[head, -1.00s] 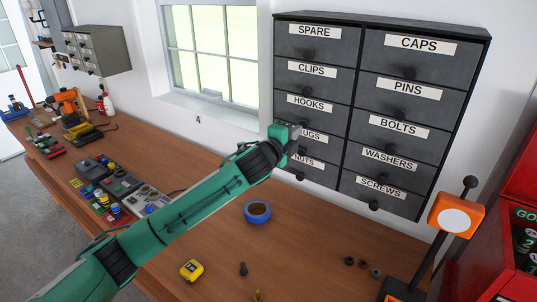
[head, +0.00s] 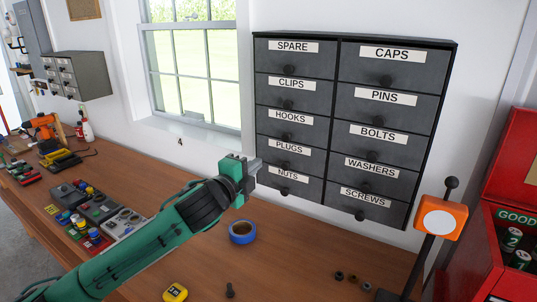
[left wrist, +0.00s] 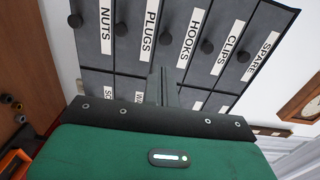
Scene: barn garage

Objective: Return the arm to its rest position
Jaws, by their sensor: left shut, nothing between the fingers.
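My left arm comes in from the lower left in the head view. Its gripper (head: 252,172) is in front of the lower left corner of the drawer cabinet (head: 349,130), shut and empty. The dark cabinet hangs on the wall with labelled drawers in two columns, and all of them look closed. In the left wrist view, the shut fingers (left wrist: 163,85) point at the cabinet drawers (left wrist: 225,35), which appear sideways. I cannot tell the exact gap between fingers and drawers. My right gripper is not in view.
A roll of blue tape (head: 242,232), a yellow tape measure (head: 175,292) and a bolt (head: 230,290) lie on the wooden workbench (head: 290,255). Control boxes (head: 98,208) stand at left. An orange post device (head: 441,217) and a red cabinet (head: 512,190) stand at right.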

